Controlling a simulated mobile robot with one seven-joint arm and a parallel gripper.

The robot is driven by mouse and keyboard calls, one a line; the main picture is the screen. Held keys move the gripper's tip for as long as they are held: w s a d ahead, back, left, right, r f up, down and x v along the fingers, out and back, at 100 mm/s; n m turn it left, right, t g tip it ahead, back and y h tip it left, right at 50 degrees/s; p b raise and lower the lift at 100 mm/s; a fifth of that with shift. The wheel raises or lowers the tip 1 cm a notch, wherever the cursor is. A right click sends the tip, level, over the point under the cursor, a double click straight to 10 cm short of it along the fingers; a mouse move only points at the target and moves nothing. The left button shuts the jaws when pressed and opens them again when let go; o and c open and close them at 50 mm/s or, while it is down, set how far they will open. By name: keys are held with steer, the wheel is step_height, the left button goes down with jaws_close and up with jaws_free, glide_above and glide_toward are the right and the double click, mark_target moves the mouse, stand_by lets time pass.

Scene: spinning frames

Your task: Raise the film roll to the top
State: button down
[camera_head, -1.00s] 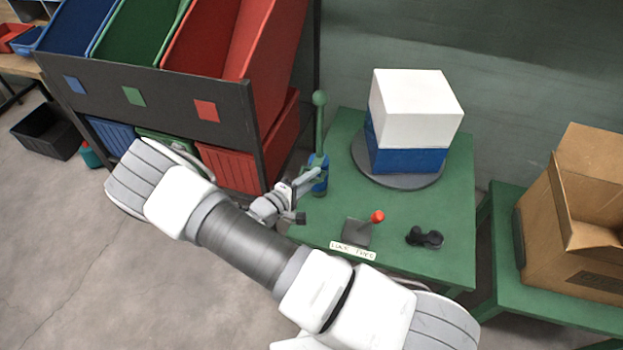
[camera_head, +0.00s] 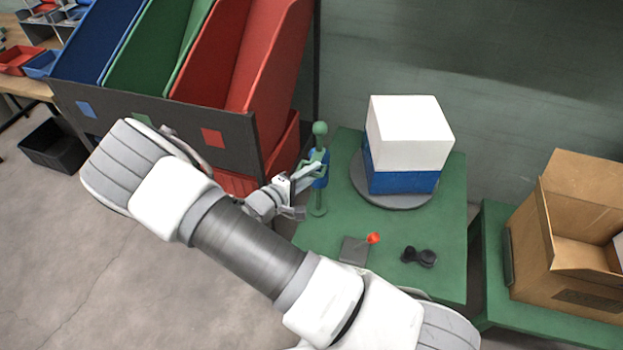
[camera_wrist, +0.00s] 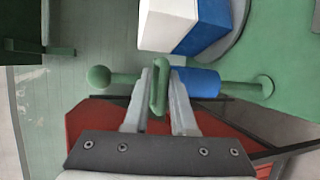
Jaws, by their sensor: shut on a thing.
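The film roll is a blue cylinder (camera_head: 321,176) on an upright green post (camera_head: 320,141) with a ball top, at the left edge of the green table. In the wrist view the blue roll (camera_wrist: 203,82) lies right of a green loop handle (camera_wrist: 159,88), and the ball (camera_wrist: 98,76) is at the left. My gripper (camera_wrist: 160,92) is shut on this handle, one finger on each side. In the head view my gripper (camera_head: 307,182) is at the roll's left side.
A red-knobbed lever (camera_head: 373,239) and a black object (camera_head: 419,256) are on the table's front. A rack with colored bins (camera_head: 235,60) is close left; a cardboard box (camera_head: 565,235) is at right.

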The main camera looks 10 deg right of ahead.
steer(key=shift+r, duration=0.3)
steer(key=c, duration=0.9)
jaws_free()
steer(key=v, duration=1.7)
steer(key=shift+s+a+p, duration=0.2)
steer(key=shift+s+p, duration=0.05)
steer(key=shift+p, duration=0.15)
